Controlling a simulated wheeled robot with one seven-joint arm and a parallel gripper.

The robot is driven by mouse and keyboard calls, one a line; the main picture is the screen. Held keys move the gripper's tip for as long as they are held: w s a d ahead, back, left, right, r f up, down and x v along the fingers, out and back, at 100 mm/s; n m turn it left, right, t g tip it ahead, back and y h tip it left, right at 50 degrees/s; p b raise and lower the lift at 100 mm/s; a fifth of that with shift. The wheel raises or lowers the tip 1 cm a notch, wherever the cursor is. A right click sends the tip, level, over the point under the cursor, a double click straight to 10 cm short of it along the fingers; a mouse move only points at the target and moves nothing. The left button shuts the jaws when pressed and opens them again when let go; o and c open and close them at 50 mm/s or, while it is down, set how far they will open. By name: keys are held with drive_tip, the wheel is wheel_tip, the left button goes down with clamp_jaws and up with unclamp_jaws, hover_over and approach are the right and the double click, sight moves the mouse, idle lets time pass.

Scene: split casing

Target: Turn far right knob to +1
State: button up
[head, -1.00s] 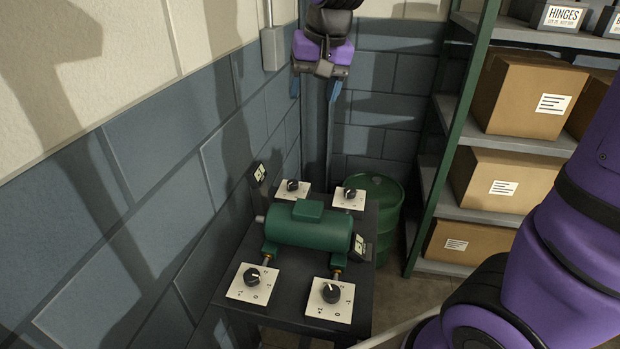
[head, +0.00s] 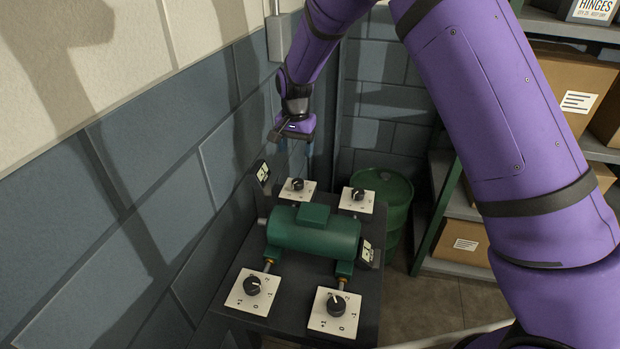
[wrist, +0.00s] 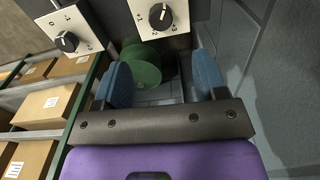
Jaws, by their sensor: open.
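The far right knob (head: 357,194) is black on a white square plate at the back right of the dark bench. It also shows in the wrist view at the upper left (wrist: 66,41); its exact setting is too small to read surely. The far left knob (head: 297,184) sits on a similar plate, at the top of the wrist view (wrist: 160,15). My gripper (head: 296,150) is open and empty, fingers pointing down, above and behind the far left knob, left of the far right one. Its blue fingers (wrist: 163,78) are apart in the wrist view, touching nothing.
A green motor-like casing (head: 312,232) lies between the far knobs and two near knobs (head: 252,285) (head: 337,305). A green barrel (head: 388,205) stands right of the bench. A shelf with boxes (head: 466,244) is further right. A block wall (head: 165,165) runs along the left.

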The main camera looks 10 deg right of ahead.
sight(298, 181)
drive_tip(key=f, duration=1.2)
drive_tip(key=shift+w, duration=0.2)
drive_tip(key=shift+c, duration=0.3)
drive_tip(key=c, duration=0.9)
